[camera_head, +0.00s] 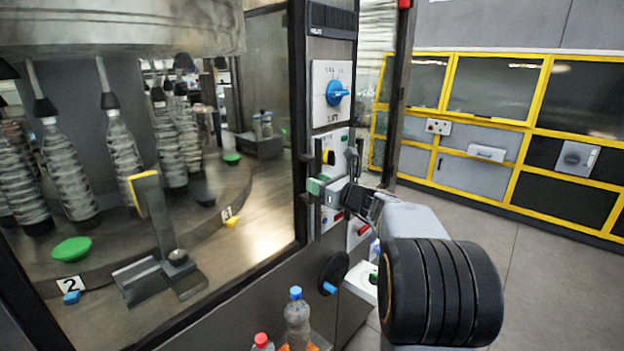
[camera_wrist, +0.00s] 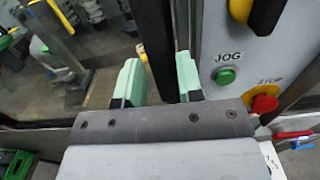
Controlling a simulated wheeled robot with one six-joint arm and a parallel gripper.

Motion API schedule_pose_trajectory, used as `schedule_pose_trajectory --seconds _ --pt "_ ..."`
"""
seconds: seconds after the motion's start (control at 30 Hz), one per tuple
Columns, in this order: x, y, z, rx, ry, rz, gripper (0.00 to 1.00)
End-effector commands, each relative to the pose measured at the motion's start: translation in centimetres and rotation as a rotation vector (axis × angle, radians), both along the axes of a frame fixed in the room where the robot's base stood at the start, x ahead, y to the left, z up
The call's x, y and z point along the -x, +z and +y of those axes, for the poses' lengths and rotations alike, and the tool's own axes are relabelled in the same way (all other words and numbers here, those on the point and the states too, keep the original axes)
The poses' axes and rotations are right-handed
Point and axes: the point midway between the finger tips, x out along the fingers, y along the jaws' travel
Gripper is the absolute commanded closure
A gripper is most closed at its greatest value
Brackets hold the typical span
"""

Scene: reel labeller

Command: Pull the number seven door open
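No number seven label is legible in either view. A large clear door panel (camera_head: 268,130) in a dark frame stands left of my gripper, and it looks shut. My gripper (camera_head: 318,187) is beside the dark upright at the panel's right edge, in front of the control panel. In the wrist view its two pale green fingers (camera_wrist: 160,88) are apart. A black vertical bar (camera_wrist: 155,45), perhaps a door handle or frame edge, shows between and beyond them. I cannot tell whether the fingers touch it. A narrow yellow strip shows beside the bar.
A blue rotary knob (camera_head: 337,93) sits above my gripper. A green JOG button (camera_wrist: 225,77) and a red STOP knob (camera_wrist: 264,103) are close at its right. Bottles (camera_head: 297,318) stand below. A number 2 tag (camera_head: 69,284) is inside the machine. Open floor (camera_head: 540,260) lies at right.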

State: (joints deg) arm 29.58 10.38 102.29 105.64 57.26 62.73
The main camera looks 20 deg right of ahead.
Motion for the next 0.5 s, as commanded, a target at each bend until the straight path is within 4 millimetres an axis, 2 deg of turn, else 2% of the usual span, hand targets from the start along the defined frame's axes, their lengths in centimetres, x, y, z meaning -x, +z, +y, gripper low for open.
schedule_pose_trajectory --seconds 0.2,0.5 --pt "-1.7 0.0 0.8 0.000 0.001 0.001 0.66" --pt "-2.2 0.0 1.0 0.000 0.000 0.000 0.66"
